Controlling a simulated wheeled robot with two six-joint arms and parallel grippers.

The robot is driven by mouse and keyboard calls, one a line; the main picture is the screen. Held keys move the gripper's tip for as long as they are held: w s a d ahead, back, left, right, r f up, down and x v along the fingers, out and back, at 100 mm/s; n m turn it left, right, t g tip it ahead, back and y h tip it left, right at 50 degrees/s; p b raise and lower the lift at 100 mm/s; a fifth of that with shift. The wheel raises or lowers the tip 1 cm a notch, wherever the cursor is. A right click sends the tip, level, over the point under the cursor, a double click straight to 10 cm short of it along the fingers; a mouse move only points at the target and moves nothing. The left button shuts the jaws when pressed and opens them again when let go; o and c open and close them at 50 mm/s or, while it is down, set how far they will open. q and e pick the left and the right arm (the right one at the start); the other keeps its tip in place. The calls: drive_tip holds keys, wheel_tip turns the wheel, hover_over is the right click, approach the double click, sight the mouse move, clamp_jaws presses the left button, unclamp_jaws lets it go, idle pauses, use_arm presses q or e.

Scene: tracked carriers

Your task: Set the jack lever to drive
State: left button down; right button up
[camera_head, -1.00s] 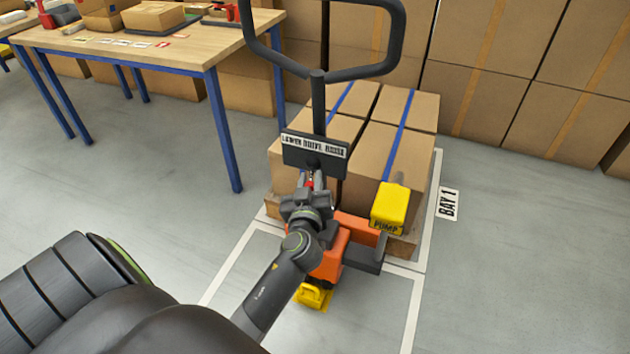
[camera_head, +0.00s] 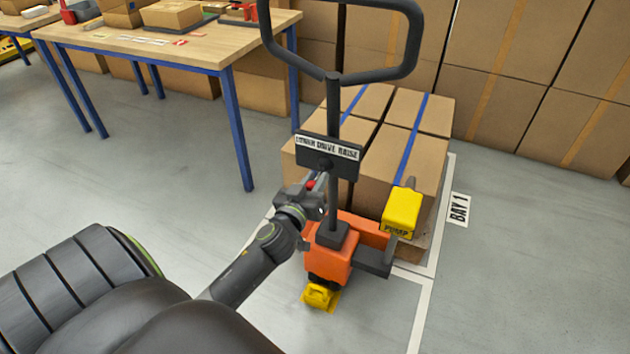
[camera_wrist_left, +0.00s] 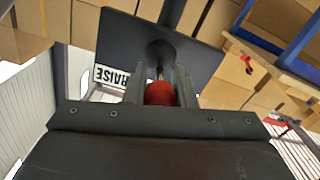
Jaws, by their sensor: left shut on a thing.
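The jack's dark control panel (camera_head: 327,158) carries a strip reading LOWER, DRIVE, RAISE from left to right. The lever's red knob (camera_head: 311,184) shows just below the panel, left of the handle post. The red knob (camera_wrist_left: 160,93) also shows in the left wrist view, between the two fingers, with its thin stem running to the panel (camera_wrist_left: 205,55). My left gripper (camera_head: 314,188) is shut on the knob. The RAISE end of the strip shows upside down in the wrist view; the rest is hidden. My right gripper is out of view.
The orange jack body (camera_head: 328,262) stands below the panel, with a yellow PUMP pedal (camera_head: 401,212) at right and a yellow floor block (camera_head: 319,295) in front. The looped handle (camera_head: 410,45) rises above. Strapped cartons (camera_head: 405,170) stand behind. A blue-legged table (camera_head: 190,45) is at back left.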

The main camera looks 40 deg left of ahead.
use_arm(q)
drive_tip(key=c, duration=1.2)
unclamp_jaws()
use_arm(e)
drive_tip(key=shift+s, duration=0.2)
use_arm(q)
drive_tip(key=shift+s+d, duration=0.1)
drive_tip(key=shift+s, duration=0.15)
drive_tip(key=b+v, duration=0.3)
drive_tip(key=v, duration=1.4)
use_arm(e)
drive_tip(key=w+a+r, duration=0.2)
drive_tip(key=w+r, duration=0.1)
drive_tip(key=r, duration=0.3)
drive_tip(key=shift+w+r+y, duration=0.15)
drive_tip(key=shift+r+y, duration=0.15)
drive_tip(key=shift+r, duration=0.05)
use_arm(q)
drive_tip(key=shift+w, duration=0.1)
